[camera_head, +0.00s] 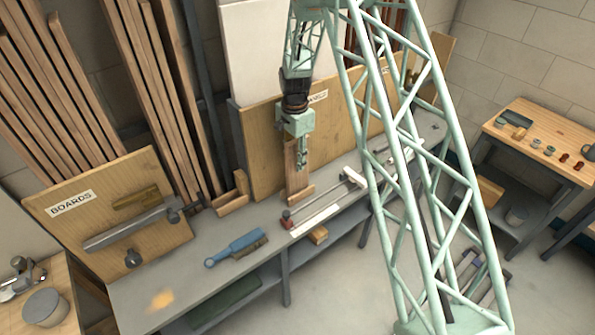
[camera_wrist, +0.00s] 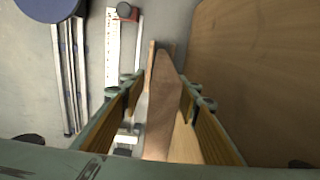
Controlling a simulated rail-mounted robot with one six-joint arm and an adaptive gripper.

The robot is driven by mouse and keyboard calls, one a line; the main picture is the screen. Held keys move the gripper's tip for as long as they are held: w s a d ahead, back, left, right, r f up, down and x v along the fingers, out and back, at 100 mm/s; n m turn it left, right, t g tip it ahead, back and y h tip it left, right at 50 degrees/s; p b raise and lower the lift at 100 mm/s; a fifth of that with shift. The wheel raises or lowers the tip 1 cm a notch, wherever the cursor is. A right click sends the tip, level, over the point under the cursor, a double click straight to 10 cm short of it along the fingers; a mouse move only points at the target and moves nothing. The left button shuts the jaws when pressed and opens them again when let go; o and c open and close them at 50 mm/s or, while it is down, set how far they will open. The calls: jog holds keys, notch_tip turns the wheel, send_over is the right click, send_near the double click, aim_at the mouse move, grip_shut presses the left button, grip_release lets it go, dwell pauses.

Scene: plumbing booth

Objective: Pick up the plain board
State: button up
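An unmarked wooden board (camera_head: 291,172) stands upright on the grey bench, against a larger wooden panel. I take it to be the plain board. My gripper (camera_head: 301,160) points down at its upper part, and partly hides it. In the wrist view the board (camera_wrist: 163,115) runs between the two fingers of my gripper (camera_wrist: 162,88). The fingers are apart, with a narrow gap showing on the left. Contact on the right cannot be told. A small wooden ledge (camera_head: 301,195) is at the board's foot.
The large panel (camera_head: 262,150) stands close behind the board. A blue-handled brush (camera_head: 236,248) and a long clamp (camera_head: 325,202) lie on the bench (camera_head: 190,275). A panel marked BOARDS (camera_head: 105,222) leans at left. A side table (camera_head: 545,150) with small parts stands at right.

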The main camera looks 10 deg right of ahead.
aim_at(295, 141)
dwell(0.3)
grip_shut()
jog(key=shift+r, duration=0.15)
dwell(0.3)
jog(key=shift+r+b, duration=0.55)
jog(key=shift+r, duration=4.35)
